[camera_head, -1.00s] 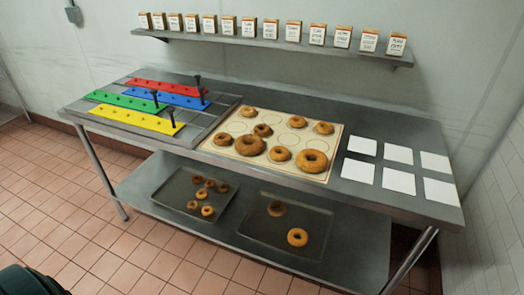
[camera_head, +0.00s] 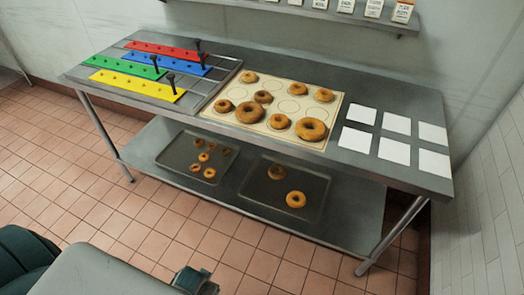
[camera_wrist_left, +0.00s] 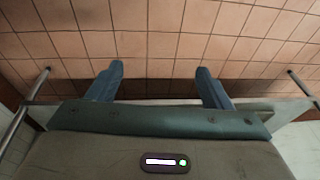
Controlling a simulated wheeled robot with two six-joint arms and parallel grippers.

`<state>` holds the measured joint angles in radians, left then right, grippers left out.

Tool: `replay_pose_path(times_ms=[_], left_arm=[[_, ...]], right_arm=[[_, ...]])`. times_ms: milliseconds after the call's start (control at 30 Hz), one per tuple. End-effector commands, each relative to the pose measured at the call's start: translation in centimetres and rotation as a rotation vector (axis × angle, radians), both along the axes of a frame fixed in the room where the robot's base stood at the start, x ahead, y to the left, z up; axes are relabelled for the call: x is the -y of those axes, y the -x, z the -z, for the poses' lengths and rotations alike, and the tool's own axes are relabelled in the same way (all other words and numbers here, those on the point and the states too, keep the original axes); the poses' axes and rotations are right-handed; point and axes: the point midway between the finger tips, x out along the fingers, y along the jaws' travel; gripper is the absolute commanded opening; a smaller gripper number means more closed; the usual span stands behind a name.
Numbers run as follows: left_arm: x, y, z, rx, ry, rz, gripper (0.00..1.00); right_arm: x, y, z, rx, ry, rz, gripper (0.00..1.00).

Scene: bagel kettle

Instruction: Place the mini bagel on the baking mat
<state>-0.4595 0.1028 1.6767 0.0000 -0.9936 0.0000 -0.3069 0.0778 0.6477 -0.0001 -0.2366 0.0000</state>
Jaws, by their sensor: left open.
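The cream baking mat (camera_head: 290,106) lies on the steel table, with several small bagels and two large ones (camera_head: 249,112) (camera_head: 310,129) on its printed circles; some circles are bare. Several mini bagels (camera_head: 209,173) lie on the left tray (camera_head: 176,150) on the lower shelf. Two somewhat bigger bagels (camera_head: 295,199) (camera_head: 276,172) lie on the right tray (camera_head: 258,195). My left gripper (camera_head: 196,283) is low in front of the table, apart from all bagels. In the left wrist view its fingers (camera_wrist_left: 160,67) are spread and empty over floor tiles. My right gripper is out of view.
Coloured pegboards (camera_head: 137,85) with black pegs stand on the table's left. Several white cards (camera_head: 394,151) lie on its right. The tabletop (camera_head: 230,190) overhangs the lower shelf; table legs (camera_head: 392,236) stand at the corners. Labelled boxes sit on the wall shelf (camera_head: 330,14).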

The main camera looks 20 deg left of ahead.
Motion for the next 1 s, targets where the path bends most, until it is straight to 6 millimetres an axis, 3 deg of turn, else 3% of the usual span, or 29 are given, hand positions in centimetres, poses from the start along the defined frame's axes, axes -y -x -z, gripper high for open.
replay_pose_path(times_ms=[33, 200, 600, 700, 1000], left_arm=[[0.3, -0.8, -3.7, 0.018, -0.001, 0.003, 0.73], [0.9, -1.6, -11.8, 0.039, -0.002, 0.011, 0.73], [2.1, -2.8, -25.6, 0.092, -0.001, 0.013, 0.73], [2.2, -4.4, -27.3, 0.101, 0.001, 0.004, 0.73], [2.4, -10.6, -28.3, 0.118, 0.010, -0.023, 0.73]], right_arm=[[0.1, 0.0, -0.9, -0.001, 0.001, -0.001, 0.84], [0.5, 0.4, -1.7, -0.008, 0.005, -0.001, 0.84], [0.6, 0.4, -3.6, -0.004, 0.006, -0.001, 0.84], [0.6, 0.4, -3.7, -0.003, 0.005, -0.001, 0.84], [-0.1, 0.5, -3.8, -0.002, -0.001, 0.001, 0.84]])
